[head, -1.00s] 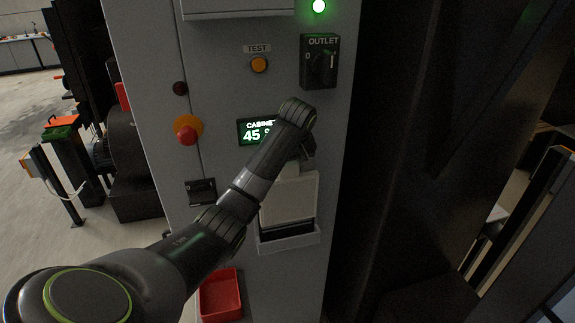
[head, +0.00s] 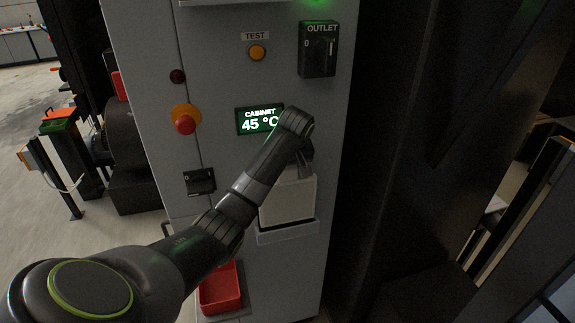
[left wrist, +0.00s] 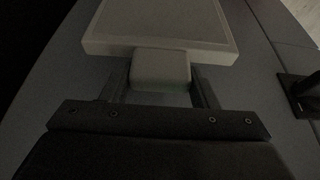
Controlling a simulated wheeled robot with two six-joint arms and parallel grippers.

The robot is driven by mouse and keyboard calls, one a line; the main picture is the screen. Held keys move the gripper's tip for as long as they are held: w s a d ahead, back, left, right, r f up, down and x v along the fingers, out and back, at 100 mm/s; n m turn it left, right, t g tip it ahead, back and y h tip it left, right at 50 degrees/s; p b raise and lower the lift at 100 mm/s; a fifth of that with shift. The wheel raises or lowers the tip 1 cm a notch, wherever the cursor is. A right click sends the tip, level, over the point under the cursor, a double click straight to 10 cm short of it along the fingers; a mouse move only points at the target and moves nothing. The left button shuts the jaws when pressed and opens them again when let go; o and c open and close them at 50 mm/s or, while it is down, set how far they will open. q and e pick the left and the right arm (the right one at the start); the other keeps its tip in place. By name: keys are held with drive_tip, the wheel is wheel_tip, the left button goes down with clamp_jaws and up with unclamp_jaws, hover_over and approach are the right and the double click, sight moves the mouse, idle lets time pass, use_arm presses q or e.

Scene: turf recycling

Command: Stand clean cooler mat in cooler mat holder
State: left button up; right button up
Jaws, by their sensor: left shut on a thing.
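The clean cooler mat (head: 287,203) is a pale, flat panel standing upright against the grey cabinet front. Its lower edge meets the rim of the cooler mat holder (head: 287,234), a shallow grey ledge; how deep it sits inside is hidden. My left gripper (head: 303,168) is above the mat, partly hidden by my wrist. In the left wrist view, the left gripper (left wrist: 160,84) is shut on the mat's pale tab (left wrist: 160,66), and the mat's panel (left wrist: 165,22) extends beyond it. My right gripper is not in view.
The cabinet front carries an outlet switch (head: 319,48), a lit display (head: 259,119), an orange test button (head: 257,53) and a red emergency knob (head: 185,122). A red bin (head: 220,290) is low at the left of the holder. A dark gap lies right of the cabinet.

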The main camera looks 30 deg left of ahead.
sight(289, 182)
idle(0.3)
use_arm(q)
drive_tip(key=shift+r+p, duration=0.1)
drive_tip(key=shift+p, duration=0.3)
idle(0.4)
drive_tip(key=shift+f, duration=0.65)
idle(0.7)
drive_tip(key=shift+f+b, duration=0.45)
drive_tip(key=shift+f, duration=2.05)
drive_tip(key=o, duration=1.1)
drive_tip(key=shift+o, duration=0.2)
